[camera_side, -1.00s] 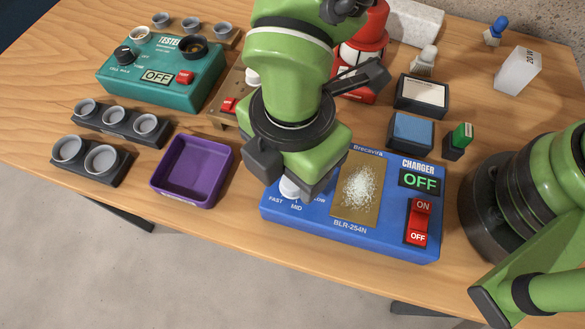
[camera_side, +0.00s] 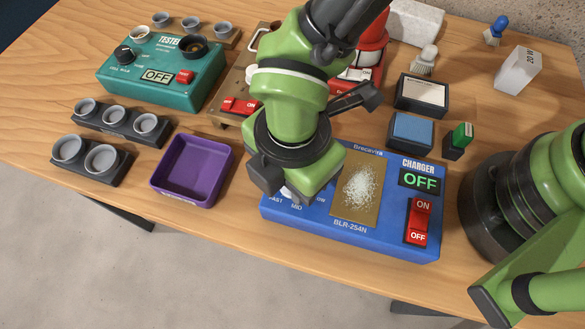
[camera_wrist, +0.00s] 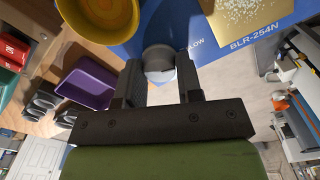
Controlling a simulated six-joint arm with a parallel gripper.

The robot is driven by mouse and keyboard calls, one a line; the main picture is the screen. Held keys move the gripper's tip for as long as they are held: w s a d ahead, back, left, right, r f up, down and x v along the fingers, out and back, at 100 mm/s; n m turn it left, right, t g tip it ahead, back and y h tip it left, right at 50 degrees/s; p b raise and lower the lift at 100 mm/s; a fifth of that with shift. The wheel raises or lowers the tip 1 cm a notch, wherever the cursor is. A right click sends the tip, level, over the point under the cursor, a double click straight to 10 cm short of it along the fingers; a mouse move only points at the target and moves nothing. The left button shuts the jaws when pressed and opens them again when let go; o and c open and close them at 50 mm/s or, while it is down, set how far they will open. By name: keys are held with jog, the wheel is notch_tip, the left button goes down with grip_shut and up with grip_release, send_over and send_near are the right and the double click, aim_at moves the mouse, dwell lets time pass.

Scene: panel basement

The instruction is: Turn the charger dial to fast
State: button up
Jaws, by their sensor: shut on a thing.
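The blue charger (camera_side: 385,240) lies at the front of the bench, with a display reading OFF (camera_side: 419,181) and a red ON/OFF rocker (camera_side: 418,222). Its pale round dial (camera_wrist: 159,62) sits at the charger's left end, above the FAST and MID labels. My gripper (camera_wrist: 160,78) is shut on the dial, one finger on each side. In the side view my gripper (camera_side: 288,189) hides most of the dial and part of the FAST label. I cannot tell where the dial points.
A purple tray (camera_side: 158,185) stands left of the charger. Grey cups in dark holders (camera_side: 107,168) and a teal tester (camera_side: 135,85) are further left. Dark-framed blocks (camera_side: 410,153) stand behind the charger. A large yellow round thing (camera_wrist: 98,25) is close by in the wrist view.

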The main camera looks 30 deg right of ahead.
jog(key=shift+m, duration=0.3)
jog(key=m, duration=0.4)
jog(key=shift+m, duration=0.3)
jog(key=m, duration=0.5)
jog(key=shift+d+m, duration=0.1)
jog(key=shift+m, duration=0.2)
jog(key=m, duration=1)
jog(key=shift+m, duration=0.3)
jog(key=o, duration=0.9)
